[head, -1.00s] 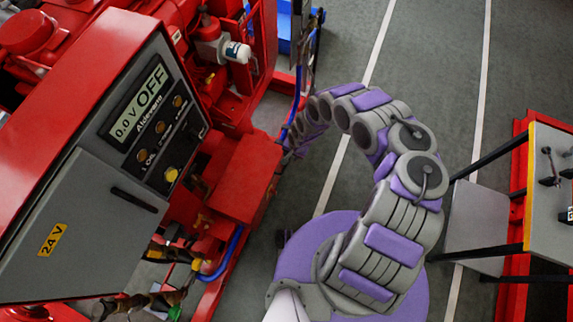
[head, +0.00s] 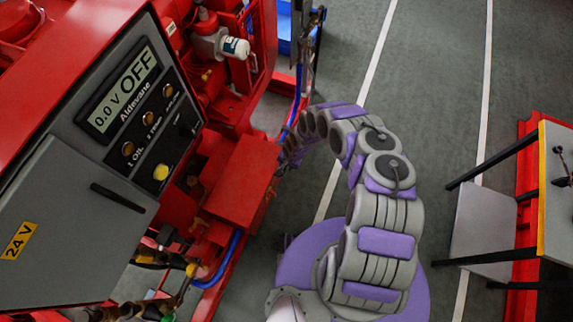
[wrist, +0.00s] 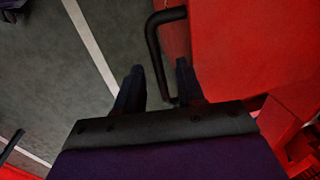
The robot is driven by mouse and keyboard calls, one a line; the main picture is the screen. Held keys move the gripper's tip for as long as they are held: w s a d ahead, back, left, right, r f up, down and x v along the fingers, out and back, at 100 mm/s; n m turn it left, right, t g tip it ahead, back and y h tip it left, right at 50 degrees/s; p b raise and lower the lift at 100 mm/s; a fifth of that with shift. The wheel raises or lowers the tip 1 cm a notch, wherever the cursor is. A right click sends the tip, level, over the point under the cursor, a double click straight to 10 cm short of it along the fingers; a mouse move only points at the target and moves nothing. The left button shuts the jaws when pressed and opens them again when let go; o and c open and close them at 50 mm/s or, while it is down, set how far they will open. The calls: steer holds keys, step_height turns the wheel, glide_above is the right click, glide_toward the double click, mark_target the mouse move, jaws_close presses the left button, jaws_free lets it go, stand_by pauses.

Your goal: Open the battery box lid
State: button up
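The battery box appears to be the red box (head: 240,182) low on the side of the pumpset in the head view. Its flat red top looks closed. In the wrist view a red panel (wrist: 250,45), probably its lid, fills the upper right, with a bent black handle (wrist: 154,50) at its left edge. My gripper (wrist: 160,68) is open, with one dark finger on each side of the handle's lower stretch. I cannot tell whether either finger touches it. In the head view my gripper is hidden at the far end of my arm, behind the red box.
A grey control cabinet (head: 70,220) with a 24 V label and a display reading OFF stands at the left. Blue hoses (head: 222,262) run beside the red box. A table (head: 555,215) stands at the right. Grey floor (head: 430,90) between is clear.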

jaws_close()
stand_by(0.3)
stand_by(0.4)
